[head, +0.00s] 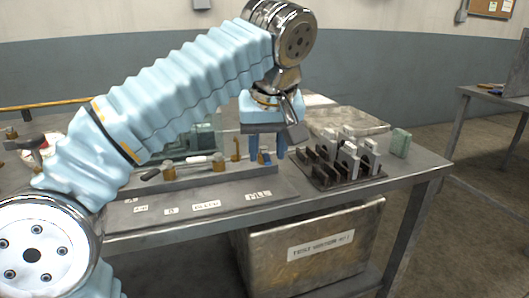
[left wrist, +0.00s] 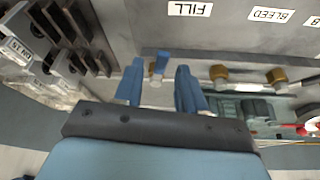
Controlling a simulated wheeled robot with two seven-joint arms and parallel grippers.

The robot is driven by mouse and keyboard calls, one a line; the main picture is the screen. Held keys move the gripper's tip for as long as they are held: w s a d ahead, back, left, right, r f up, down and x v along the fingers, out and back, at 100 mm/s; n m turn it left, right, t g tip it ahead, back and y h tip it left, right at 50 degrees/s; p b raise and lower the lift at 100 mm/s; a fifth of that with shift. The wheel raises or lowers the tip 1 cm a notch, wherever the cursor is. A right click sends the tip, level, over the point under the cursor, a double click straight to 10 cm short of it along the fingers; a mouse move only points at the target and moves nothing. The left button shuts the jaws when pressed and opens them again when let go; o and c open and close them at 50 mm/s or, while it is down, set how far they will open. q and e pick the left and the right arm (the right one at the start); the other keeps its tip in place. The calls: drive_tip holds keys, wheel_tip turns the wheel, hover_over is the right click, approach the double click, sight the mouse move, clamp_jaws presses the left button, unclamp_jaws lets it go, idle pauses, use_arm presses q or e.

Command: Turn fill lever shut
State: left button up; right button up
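Gaps show on both sides of the lever; I cannot tell how deep the fingers reach. My right gripper is not in view.
Brass fittings (head: 219,162) stand left of the lever, with a BLEED label (head: 207,205) in front. A rack of dark and grey slotted blocks (head: 325,165) stands close on the right. A green block (head: 400,142) sits near the table's right end. The front strip is clear.

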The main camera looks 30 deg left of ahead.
use_arm(q)
clamp_jaws()
idle(0.5)
drive_tip(key=m, duration=0.2)
drive_tip(key=a+m+h+p, duration=0.1)
drive_tip(key=shift+s+a+m+t, duration=0.15)
drive_tip(key=shift+s+m+t, duration=0.2)
drive_tip(key=shift+m+t, duration=0.05)
drive_tip(key=m, duration=0.1)
drive_tip(key=a+m+h, duration=0.1)
drive_tip(key=shift+s+r+m+p, duration=0.1)
drive_tip(key=shift+s+m+p, duration=0.05)
drive_tip(key=shift+m+p, duration=0.25)
drive_tip(key=a+m+h+p, duration=0.1)
drive_tip(key=m, duration=0.1)
drive_tip(key=m+h+p, duration=0.1)
drive_tip(key=m, duration=0.1)
drive_tip(key=shift+a, duration=0.4)
drive_tip(key=shift+w+a+m+g+h+p, duration=0.15)
drive_tip(key=shift+w+a+m+h+p, duration=0.2)
drive_tip(key=shift+m, duration=0.5)
drive_tip(key=shift+a+m+g+h+p, duration=0.2)
drive_tip(key=shift+m+p, duration=0.3)
drive_tip(key=shift+m, duration=0.4)
drive_tip(key=shift+w+a+m+g+h+p, duration=0.15)
drive_tip(key=shift+w+a+m+h+p, duration=0.2)
drive_tip(key=shift+m, duration=0.5)
drive_tip(key=shift+s, duration=0.1)
